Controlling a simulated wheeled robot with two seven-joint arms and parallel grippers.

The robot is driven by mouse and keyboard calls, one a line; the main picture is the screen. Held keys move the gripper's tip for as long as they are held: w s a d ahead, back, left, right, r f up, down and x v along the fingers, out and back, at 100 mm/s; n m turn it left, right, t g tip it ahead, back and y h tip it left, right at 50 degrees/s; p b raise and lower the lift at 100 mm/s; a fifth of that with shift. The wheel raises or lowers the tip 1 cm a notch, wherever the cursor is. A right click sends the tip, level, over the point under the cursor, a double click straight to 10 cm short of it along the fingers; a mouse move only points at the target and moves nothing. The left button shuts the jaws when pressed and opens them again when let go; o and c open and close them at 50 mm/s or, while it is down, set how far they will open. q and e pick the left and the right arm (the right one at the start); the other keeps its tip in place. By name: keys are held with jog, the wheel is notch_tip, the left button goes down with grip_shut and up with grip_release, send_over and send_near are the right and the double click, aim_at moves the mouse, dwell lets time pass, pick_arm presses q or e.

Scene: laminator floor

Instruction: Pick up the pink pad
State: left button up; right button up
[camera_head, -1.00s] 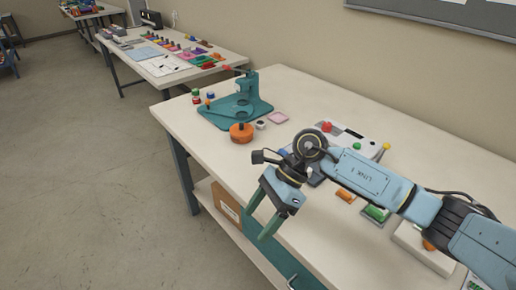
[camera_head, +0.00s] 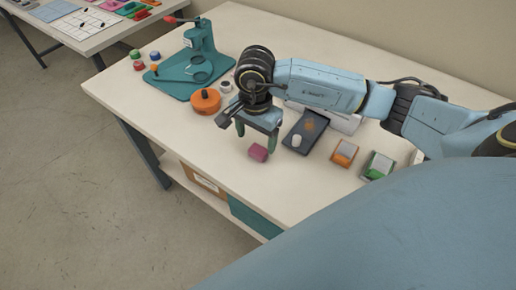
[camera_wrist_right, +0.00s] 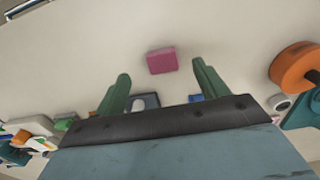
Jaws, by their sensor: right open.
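The pink pad (camera_head: 258,153), a small magenta block, lies on the white worktable near its front edge. My right gripper (camera_head: 256,138) is open above it, with green fingers pointing down. In the right wrist view the pad (camera_wrist_right: 161,60) appears just beyond the fingertips, lined up with the gap between the green fingers (camera_wrist_right: 161,71). Nothing is held between them. I cannot tell the exact height of the fingertips over the pad. My left gripper is not in view.
Behind the gripper stand a teal press (camera_head: 198,62) and an orange round piece (camera_head: 206,101). To the right are a dark tray (camera_head: 305,127), an orange block (camera_head: 344,152) and a green block (camera_head: 378,165). The table left of the pad is clear.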

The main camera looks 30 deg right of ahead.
aim_at(256, 153)
jog(key=shift+f, duration=0.65)
notch_tip(256, 153, down, 4)
jog(key=shift+w+r, duration=0.1)
jog(key=shift+r, duration=0.05)
jog(key=shift+f, duration=0.35)
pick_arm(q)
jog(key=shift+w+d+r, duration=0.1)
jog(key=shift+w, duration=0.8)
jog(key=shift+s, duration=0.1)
pick_arm(e)
jog(key=shift+c, duration=0.2)
jog(key=c, duration=1)
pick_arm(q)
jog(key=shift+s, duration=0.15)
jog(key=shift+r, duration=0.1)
pick_arm(e)
notch_tip(256, 153, up, 10)
